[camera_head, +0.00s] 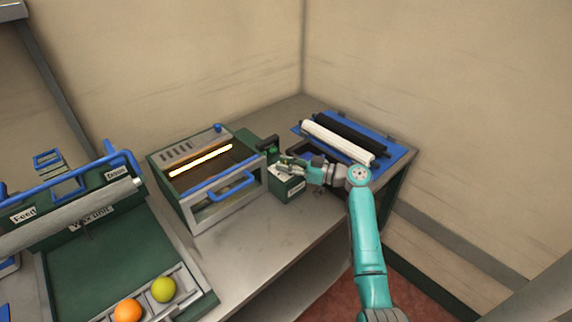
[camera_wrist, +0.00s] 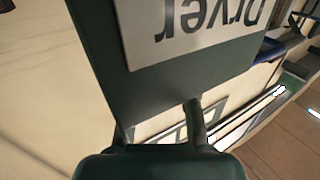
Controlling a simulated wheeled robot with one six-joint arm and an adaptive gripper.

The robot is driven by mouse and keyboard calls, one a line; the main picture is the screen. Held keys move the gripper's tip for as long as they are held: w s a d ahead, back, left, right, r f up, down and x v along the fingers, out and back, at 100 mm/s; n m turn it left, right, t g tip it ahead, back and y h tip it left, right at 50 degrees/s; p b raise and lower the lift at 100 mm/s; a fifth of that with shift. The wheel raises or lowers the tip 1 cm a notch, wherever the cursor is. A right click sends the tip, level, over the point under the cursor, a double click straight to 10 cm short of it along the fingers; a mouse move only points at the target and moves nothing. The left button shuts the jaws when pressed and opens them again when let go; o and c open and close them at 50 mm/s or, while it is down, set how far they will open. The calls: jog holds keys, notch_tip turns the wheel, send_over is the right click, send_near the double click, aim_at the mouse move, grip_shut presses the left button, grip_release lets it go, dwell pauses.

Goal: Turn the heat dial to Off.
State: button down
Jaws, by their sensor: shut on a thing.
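The dryer (camera_head: 212,217) is a grey and green box with a glowing heater bar behind its front, on the bench. A small dark green control box (camera_head: 288,188) with a white label stands at its right. In the wrist view the label (camera_wrist: 195,30) reads "Dryer" upside down, very close. My gripper (camera_head: 284,161) is at the top of this control box, and its fingers show dark in the wrist view. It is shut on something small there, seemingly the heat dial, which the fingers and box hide. I cannot read the dial's setting.
A blue-framed tray (camera_head: 394,160) with a white roller and a black roller lies behind my arm at the right. The wax unit (camera_head: 92,212) stands at the left, with an orange fruit (camera_head: 128,311) and a yellow-green fruit (camera_head: 163,290) in front. The bench (camera_head: 262,250) is clear before the dryer.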

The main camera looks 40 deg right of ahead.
jog(key=shift+n+g+y, duration=1.7)
jog(key=shift+y, duration=0.4)
jog(key=shift+f, duration=0.1)
jog(key=c, duration=0.9)
grip_release()
notch_tip(320, 180, up, 10)
